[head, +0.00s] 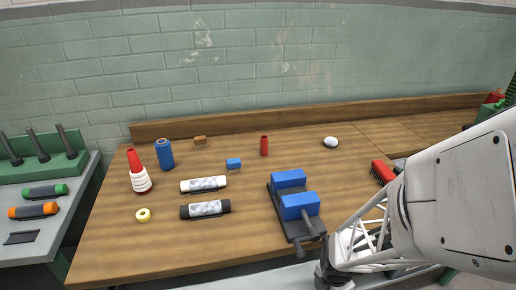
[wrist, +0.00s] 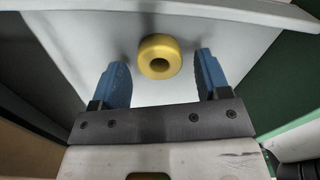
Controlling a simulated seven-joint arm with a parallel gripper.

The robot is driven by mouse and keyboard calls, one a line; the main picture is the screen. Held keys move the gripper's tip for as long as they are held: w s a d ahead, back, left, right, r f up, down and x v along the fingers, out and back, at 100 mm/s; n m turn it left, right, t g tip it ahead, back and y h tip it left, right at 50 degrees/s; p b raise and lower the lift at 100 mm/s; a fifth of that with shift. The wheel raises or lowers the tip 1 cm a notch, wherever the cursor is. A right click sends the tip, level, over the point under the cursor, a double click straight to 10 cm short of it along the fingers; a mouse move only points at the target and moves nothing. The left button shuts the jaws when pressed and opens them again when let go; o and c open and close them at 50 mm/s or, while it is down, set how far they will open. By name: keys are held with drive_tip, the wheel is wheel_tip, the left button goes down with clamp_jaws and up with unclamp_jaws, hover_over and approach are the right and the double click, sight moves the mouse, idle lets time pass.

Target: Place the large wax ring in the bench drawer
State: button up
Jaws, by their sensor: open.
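A thick yellow ring (wrist: 160,57) with a dark hole shows in the wrist view, over a pale grey surface (wrist: 104,33). That surface has raised edges and looks like the inside of a drawer. My gripper (wrist: 164,66) is open, with one blue finger on each side of the ring and a gap to both. The ring appears to rest on the pale surface just beyond the fingertips. In the head view my gripper's end is hidden low at the bench front. A smaller-looking pale yellow ring (head: 143,215) lies on the wooden bench (head: 140,252) at left.
A blue vise (head: 296,206) stands near the bench front. White and black cylinders (head: 204,184) (head: 206,209), a red-and-white cone (head: 139,172), a blue can (head: 164,154) and a red brush (head: 383,172) are on the bench. A grey side table (head: 35,240) is at left.

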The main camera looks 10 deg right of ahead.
wheel_tip(320, 180, up, 12)
drive_tip(key=shift+f, duration=0.2)
idle(0.4)
idle(0.5)
drive_tip(key=a+r+m+t, duration=0.1)
drive_tip(key=a+r+m, duration=0.4)
drive_tip(key=r+m, duration=0.5)
drive_tip(key=a+r+m+t, duration=0.1)
drive_tip(key=a+r+m, duration=0.4)
drive_tip(key=r+m, duration=0.6)
drive_tip(key=shift+a+r+t, duration=0.15)
drive_tip(key=shift+r+t, duration=0.15)
drive_tip(key=shift+r, duration=0.4)
